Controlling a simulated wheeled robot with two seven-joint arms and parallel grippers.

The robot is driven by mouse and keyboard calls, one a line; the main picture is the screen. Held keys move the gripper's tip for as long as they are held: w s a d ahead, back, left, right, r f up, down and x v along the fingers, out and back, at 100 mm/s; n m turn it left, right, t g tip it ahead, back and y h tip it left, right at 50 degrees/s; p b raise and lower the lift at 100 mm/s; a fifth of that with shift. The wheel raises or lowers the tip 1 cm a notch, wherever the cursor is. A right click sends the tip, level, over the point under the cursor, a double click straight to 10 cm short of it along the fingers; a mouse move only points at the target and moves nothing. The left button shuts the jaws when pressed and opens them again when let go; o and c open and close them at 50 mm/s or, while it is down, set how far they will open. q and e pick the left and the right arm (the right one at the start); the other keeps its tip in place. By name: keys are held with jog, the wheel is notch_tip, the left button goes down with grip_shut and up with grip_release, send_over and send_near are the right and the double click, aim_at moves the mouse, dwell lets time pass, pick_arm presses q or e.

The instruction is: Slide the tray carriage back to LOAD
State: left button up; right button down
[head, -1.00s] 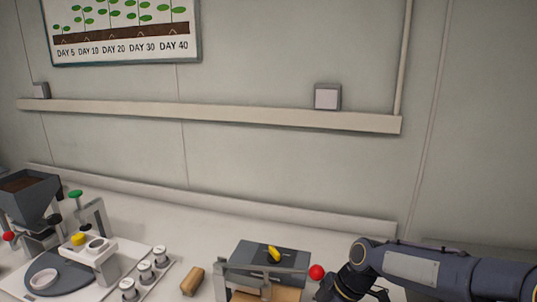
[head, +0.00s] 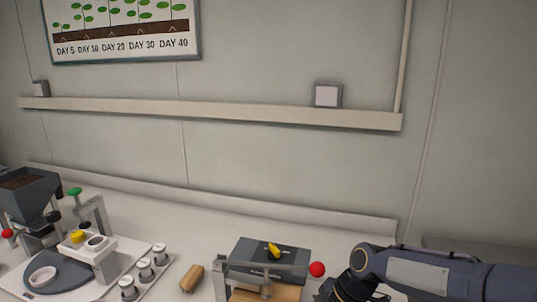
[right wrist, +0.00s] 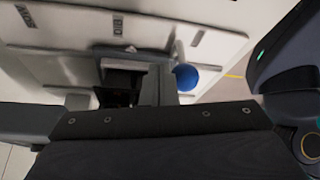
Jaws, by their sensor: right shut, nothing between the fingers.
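A grey frame (head: 263,268) with a red ball knob (head: 317,269) stands at the bottom of the head view, over a tan block or tray (head: 280,293) cut off by the edge. I cannot tell which part is the tray carriage, and no LOAD mark is readable. My right gripper (head: 333,291) is just right of the frame, below the red knob and partly cut off; it is shut with nothing in it. The right wrist view shows a blue ball knob (right wrist: 186,77) beside a grey post, with white slotted panels beyond. My left gripper is out of view.
A tan block (head: 192,278), several white-topped cylinders (head: 146,268) and a hopper (head: 28,195) stand to the left. Bare bench lies behind them, up to the wall.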

jog(key=shift+s+a+b, duration=0.25)
jog(key=shift+s, duration=0.65)
jog(key=shift+s+a+b, duration=0.25)
jog(key=shift+s, duration=0.65)
jog(key=shift+s+a+b, duration=0.25)
jog(key=shift+s, duration=0.65)
jog(key=shift+s+a+b, duration=0.15)
jog(key=shift+s+a, duration=0.1)
jog(key=shift+s, duration=0.55)
jog(key=shift+s+a+b, duration=0.15)
jog(key=shift+s+a, duration=0.05)
jog(key=shift+s, duration=0.55)
notch_tip(320, 180, up, 9)
jog(key=w+p, duration=0.1)
jog(key=p, duration=0.6)
jog(key=shift+d, duration=0.15)
jog(key=shift+w, duration=0.1)
